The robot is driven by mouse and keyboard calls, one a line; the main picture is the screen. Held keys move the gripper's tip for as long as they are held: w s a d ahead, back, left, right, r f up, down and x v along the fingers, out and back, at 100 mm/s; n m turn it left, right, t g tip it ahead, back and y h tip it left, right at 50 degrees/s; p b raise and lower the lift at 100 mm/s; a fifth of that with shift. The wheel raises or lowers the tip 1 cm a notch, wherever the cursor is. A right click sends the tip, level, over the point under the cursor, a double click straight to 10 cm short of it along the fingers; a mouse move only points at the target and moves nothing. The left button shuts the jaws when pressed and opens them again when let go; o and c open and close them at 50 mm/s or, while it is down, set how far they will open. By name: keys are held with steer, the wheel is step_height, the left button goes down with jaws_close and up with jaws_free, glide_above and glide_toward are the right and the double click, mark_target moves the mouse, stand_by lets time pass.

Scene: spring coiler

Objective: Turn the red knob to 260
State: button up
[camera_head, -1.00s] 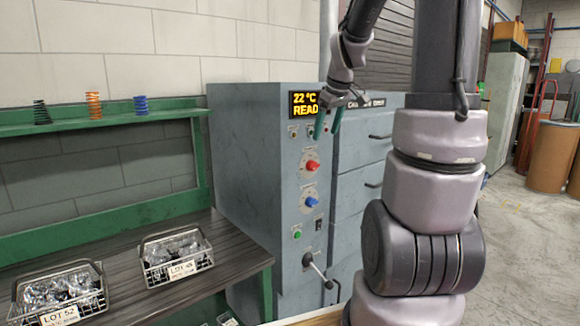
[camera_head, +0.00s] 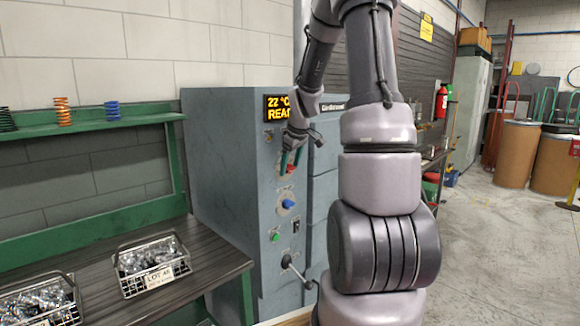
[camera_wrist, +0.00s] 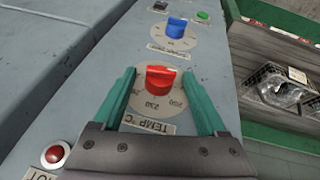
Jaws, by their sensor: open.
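The red knob (camera_wrist: 160,77) sits on a pale round dial on the grey panel, above a label reading TEMP °C that appears upside down in the wrist view. A pale mark shows on the knob's top. Of the dial numbers, 230 is legible; others are partly hidden. My gripper (camera_wrist: 158,74) is open, with one green finger on each side of the knob; I cannot tell whether they touch it. In the head view my gripper (camera_head: 291,161) is at the panel and partly covers the red knob (camera_head: 287,169). The display (camera_head: 277,107) reads 22 °C and part of READY.
A blue knob (camera_head: 287,204), a green button (camera_head: 276,236) and a lever (camera_head: 297,269) are lower on the panel. A red button (camera_wrist: 57,154) is near the gripper. A bench (camera_head: 205,252) with wire baskets stands left. Open floor lies right.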

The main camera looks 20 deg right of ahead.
steer(key=shift+w+f, duration=0.1)
steer(key=shift+f, duration=0.05)
jaws_close()
